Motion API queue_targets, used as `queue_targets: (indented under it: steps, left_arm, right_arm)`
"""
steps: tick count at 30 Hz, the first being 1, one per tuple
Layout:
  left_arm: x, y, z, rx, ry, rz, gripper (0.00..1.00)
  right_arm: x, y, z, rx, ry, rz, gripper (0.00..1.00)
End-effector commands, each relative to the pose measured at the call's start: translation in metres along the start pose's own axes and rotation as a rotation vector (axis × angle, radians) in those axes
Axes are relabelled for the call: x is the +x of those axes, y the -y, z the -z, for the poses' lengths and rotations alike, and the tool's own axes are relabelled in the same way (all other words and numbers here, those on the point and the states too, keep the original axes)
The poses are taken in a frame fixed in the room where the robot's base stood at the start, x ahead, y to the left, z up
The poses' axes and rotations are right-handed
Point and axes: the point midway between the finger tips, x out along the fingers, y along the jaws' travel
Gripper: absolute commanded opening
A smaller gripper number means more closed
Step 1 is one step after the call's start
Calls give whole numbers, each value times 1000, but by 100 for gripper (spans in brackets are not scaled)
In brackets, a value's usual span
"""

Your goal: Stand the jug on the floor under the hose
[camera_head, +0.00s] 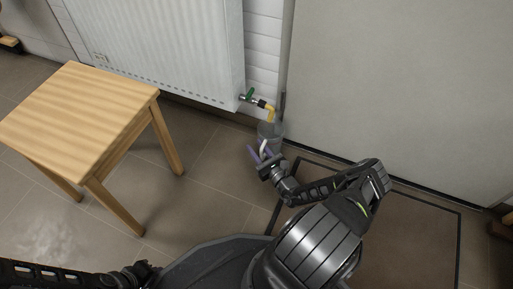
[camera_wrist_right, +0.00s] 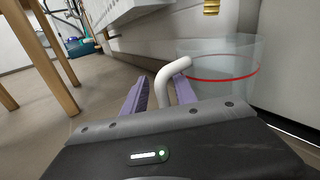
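The jug (camera_head: 271,131) is a clear, greyish vessel by the wall; in the right wrist view (camera_wrist_right: 222,68) it shows a red line and a white handle (camera_wrist_right: 166,82). It looks upright; its base is hidden, so I cannot tell whether it touches the floor.
A wooden stool (camera_head: 80,105) stands to the left. A white radiator (camera_head: 160,45) hangs on the wall behind, with a green-handled tap (camera_head: 249,95) at its lower corner. A large pale panel (camera_head: 400,90) rises at the right. The tiled floor (camera_head: 205,195) between stool and jug is clear.

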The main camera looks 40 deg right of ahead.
Motion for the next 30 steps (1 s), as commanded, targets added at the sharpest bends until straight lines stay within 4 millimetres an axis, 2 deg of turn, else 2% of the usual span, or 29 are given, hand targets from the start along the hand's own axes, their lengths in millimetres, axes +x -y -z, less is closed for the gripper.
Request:
queue_targets:
  steps: [6, 10, 14, 24, 30]
  left_arm:
    - [-1, 0, 0, 0, 0, 0, 23]
    - [-7, -3, 0, 0, 1, 1, 23]
    - [-16, -6, -1, 1, 1, 3, 23]
    - [-36, -14, -4, 3, 4, 7, 23]
    - [-38, -15, -4, 4, 4, 8, 23]
  right_arm:
    - [0, 0, -4, 1, 0, 0, 34]
    - [-12, 1, -5, 0, -1, 2, 34]
    - [-34, 1, -7, 0, -2, 2, 34]
    - [-102, 0, -6, 1, -2, 1, 34]
    - [-119, 0, -4, 1, -1, 0, 34]
